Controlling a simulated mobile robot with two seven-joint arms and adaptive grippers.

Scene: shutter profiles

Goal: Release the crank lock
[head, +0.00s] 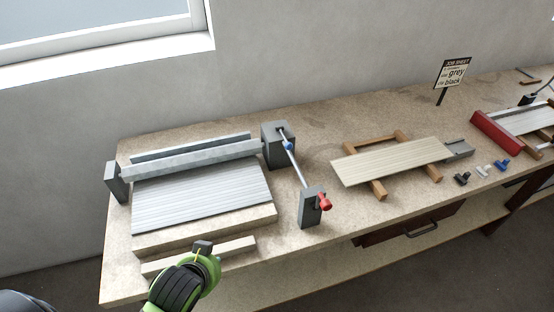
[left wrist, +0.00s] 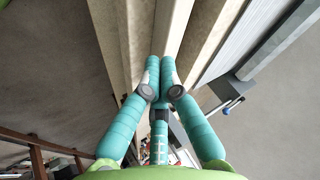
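The crank is a thin metal rod (head: 303,175) with a blue collar (head: 289,147). It runs from a tall dark grey block (head: 276,147) to a smaller grey post (head: 311,210). A red knob (head: 325,203) sits on the post; it may be the lock, but its state cannot be told. My left gripper (head: 203,247) is at the bench's front edge, left of and apart from the post. In the left wrist view its teal fingers (left wrist: 159,67) come together at the tips, with nothing clearly held. My right gripper is out of view.
A slatted shutter panel (head: 203,196) lies left of the crank, with a wooden bar (head: 232,254) in front. A pale slat (head: 395,162) on wooden supports lies to the right. Small knobs (head: 482,171), a red block (head: 494,133) and a sign (head: 453,74) stand farther right.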

